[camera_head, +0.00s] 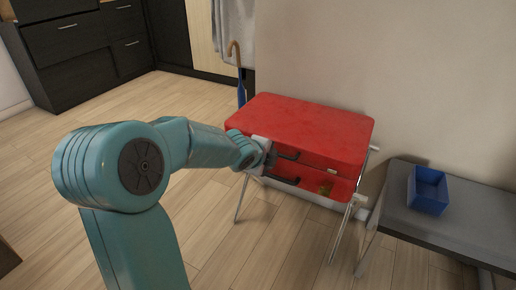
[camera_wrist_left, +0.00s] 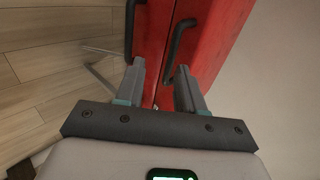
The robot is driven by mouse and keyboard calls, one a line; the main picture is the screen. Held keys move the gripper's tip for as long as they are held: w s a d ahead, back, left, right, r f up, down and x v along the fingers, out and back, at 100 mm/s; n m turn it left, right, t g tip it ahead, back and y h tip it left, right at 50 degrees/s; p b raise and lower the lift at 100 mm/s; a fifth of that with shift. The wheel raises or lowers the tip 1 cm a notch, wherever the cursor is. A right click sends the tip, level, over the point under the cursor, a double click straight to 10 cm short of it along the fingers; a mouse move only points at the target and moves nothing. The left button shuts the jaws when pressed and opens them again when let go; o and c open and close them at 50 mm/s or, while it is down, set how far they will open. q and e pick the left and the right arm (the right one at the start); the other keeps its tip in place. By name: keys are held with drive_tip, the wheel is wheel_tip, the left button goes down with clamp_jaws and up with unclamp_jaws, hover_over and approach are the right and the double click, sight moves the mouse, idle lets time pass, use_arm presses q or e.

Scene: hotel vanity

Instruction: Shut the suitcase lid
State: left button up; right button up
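The red suitcase (camera_head: 310,130) lies on a folding rack by the wall. Its lid is down over the base, with a dark seam between them along the front; I cannot tell whether it is fully closed. Two black handles stick out of the front, one on the lid (camera_head: 287,155) and one on the base (camera_head: 285,180). My left gripper (camera_head: 268,153) is at the front left of the suitcase, beside the handles. In the left wrist view its fingers (camera_wrist_left: 161,68) are apart, with the red front and seam showing between them; contact is unclear. My right gripper is out of view.
The rack's thin metal legs (camera_head: 338,232) stand on the wooden floor. A grey bench (camera_head: 465,225) with a blue open box (camera_head: 428,191) stands at the right. A cane (camera_head: 239,70) leans behind the suitcase. Dark cabinets (camera_head: 75,50) are at the back left. The floor at left is mostly clear.

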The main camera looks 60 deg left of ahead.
use_arm(q)
drive_tip(key=p+v, duration=0.6)
drive_tip(key=v, duration=0.4)
drive_tip(key=shift+s+r, duration=0.2)
drive_tip(key=shift+r, duration=0.15)
drive_tip(key=shift+d, duration=0.1)
